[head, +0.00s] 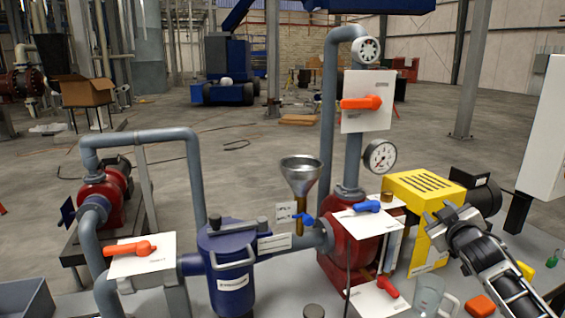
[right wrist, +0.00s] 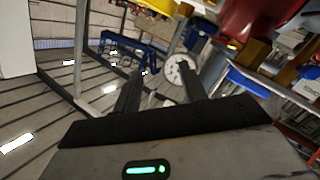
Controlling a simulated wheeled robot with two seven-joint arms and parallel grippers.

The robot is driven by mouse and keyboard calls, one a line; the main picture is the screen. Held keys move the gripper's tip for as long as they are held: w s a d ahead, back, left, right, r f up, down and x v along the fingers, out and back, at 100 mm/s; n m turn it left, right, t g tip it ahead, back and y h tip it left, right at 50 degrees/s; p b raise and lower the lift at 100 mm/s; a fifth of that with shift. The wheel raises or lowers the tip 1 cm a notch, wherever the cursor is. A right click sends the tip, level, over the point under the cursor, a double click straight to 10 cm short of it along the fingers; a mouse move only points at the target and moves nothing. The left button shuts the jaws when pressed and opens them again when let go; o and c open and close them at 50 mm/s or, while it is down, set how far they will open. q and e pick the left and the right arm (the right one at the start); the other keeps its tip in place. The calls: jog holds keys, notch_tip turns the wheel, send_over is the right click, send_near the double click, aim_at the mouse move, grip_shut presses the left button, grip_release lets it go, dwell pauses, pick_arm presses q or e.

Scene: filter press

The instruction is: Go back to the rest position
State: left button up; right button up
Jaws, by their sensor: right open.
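My right gripper (head: 447,218) is at the right of the head view, its arm coming in from the lower right. It is in front of the yellow guard (head: 425,190) in the picture; I cannot tell whether they touch. Its two fingers stand apart with nothing between them in the right wrist view (right wrist: 160,88). My left gripper is not in view.
A red pump (head: 345,253), blue canister (head: 232,275), funnel (head: 301,172), pressure gauge (head: 380,156) and grey pipes crowd the bench centre. A clear jug (head: 427,297) and orange object (head: 480,305) are near the right arm. A white panel (head: 545,135) stands at right.

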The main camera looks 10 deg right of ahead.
jog(key=s+a+f+n+g+y, duration=0.1)
jog(key=s+a+f+g+y, duration=0.1)
jog(key=s+a+f, duration=0.6)
jog(key=s+a+f+g+y, duration=0.15)
jog(key=s+a+f, duration=0.35)
jog(key=a+f, duration=0.5)
jog(key=s+a+f+m+g+y, duration=0.1)
jog(key=s+a+f, duration=0.3)
jog(key=s, duration=0.6)
jog(key=s+a+f+m+g+y, duration=0.1)
jog(key=s+a+f+y, duration=0.1)
jog(key=s+a, duration=0.7)
jog(key=shift+s+f+g, duration=0.35)
jog(key=shift+s+f, duration=0.4)
jog(key=shift+f, duration=0.1)
